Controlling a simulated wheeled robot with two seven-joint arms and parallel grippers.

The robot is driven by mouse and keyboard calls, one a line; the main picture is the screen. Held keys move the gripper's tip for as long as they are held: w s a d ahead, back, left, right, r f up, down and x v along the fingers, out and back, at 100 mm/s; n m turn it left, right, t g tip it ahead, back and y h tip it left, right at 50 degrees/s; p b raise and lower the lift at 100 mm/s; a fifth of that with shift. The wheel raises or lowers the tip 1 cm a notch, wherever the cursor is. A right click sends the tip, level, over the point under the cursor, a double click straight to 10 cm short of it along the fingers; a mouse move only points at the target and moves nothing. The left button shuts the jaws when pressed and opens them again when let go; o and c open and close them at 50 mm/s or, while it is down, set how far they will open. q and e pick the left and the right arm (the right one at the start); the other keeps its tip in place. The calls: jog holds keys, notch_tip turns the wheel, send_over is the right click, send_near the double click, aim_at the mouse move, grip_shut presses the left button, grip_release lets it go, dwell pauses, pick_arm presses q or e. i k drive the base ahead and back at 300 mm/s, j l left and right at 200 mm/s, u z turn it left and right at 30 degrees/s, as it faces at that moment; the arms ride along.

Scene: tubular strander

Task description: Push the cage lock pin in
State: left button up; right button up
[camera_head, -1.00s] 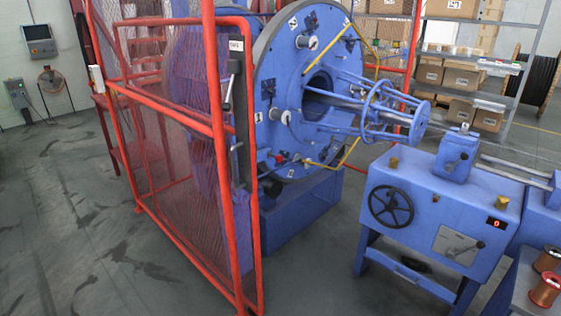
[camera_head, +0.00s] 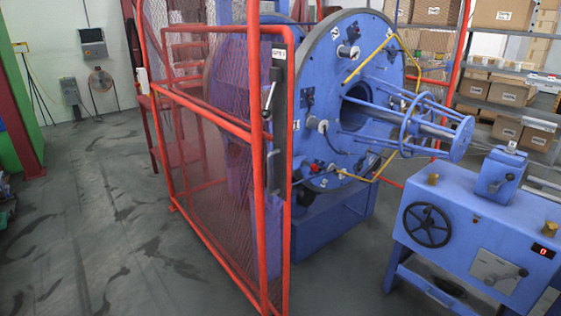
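The blue strander with its round cage plate (camera_head: 345,90) stands right of centre, behind and beside a red mesh guard gate (camera_head: 225,170). Several small knobs and fittings sit on the plate face, among them a silver one with a dark base (camera_head: 347,51) near the top and another (camera_head: 318,125) at the left. A small red-tipped fitting (camera_head: 315,168) shows low on the plate. I cannot tell which of these is the cage lock pin. Neither of my grippers is in view.
A dark latch handle (camera_head: 268,95) is on the gate post. A blue capstan cabinet with a black handwheel (camera_head: 427,224) and a red display stands at right. Shelves with cardboard boxes (camera_head: 500,15) are behind. Grey floor (camera_head: 110,230) is clear at left.

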aim_at(314, 167)
jog(key=i+l+u, duration=0.15)
jog(key=i, duration=0.35)
jog(key=i+l+u, duration=0.15)
jog(key=i, duration=0.35)
